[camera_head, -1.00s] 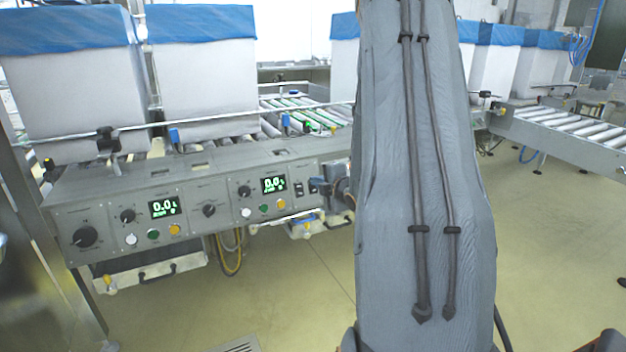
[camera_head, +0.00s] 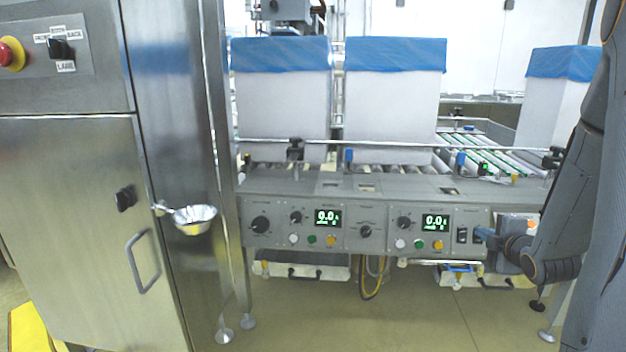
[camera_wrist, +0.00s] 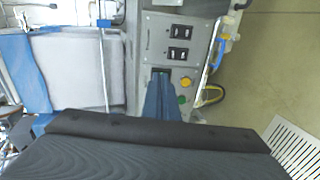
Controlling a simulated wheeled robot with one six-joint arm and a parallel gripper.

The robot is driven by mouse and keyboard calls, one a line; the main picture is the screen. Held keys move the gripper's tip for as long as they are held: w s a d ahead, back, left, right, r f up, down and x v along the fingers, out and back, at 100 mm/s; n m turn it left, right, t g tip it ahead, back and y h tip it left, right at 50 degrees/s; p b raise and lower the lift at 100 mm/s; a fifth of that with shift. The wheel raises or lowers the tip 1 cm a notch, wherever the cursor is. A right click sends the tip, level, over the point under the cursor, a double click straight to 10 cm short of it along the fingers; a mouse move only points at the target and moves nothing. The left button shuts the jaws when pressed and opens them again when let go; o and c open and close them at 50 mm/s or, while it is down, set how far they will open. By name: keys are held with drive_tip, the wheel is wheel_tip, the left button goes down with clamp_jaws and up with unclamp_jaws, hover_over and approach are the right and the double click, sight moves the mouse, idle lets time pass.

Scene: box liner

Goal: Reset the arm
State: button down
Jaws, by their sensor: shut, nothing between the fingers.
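My arm (camera_head: 590,170) runs down the right edge of the head view, and its wrist reaches back left toward the control panel (camera_head: 380,202). My gripper (camera_head: 478,232) is shut and empty in front of the right end of that panel, by the black switches (camera_head: 462,235). In the wrist view my gripper (camera_wrist: 160,74) shows as narrow blue-grey fingers held together, over the panel with its yellow button (camera_wrist: 186,82) and green button (camera_wrist: 182,99). I cannot tell whether the fingertips touch the panel.
Blue-lined white boxes (camera_head: 283,105) stand on the roller conveyor behind the panel. A steel cabinet (camera_head: 75,220) fills the left, with a metal bowl (camera_head: 195,219) at its side. A floor grate (camera_wrist: 295,145) shows in the wrist view. The floor (camera_head: 420,315) before the panel looks clear.

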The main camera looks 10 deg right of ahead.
drive_tip(key=w+a+m+g+y, duration=0.1)
drive_tip(key=a+m+g+y, duration=0.15)
drive_tip(key=a, duration=1.55)
drive_tip(key=s+a+m+g, duration=0.35)
drive_tip(key=s+a, duration=0.55)
drive_tip(key=a, duration=0.4)
drive_tip(key=s+a+m+g, duration=0.2)
drive_tip(key=s+a+g, duration=0.2)
drive_tip(key=s+a, duration=0.7)
drive_tip(key=s+a+r+m+g, duration=0.2)
drive_tip(key=s+a+g, duration=0.35)
drive_tip(key=s, duration=0.75)
drive_tip(key=d+r+m+t+p, duration=0.1)
drive_tip(key=d+r+m+p, duration=0.1)
drive_tip(key=d+r+p, duration=0.5)
drive_tip(key=d+r+m+p, duration=0.3)
drive_tip(key=d+r+p, duration=0.4)
drive_tip(key=r+p, duration=0.5)
drive_tip(key=p, duration=0.5)
drive_tip(key=shift+s+d+r+t+p, duration=0.15)
drive_tip(key=shift+d+r+t+p, duration=0.15)
drive_tip(key=shift+r+t, duration=0.1)
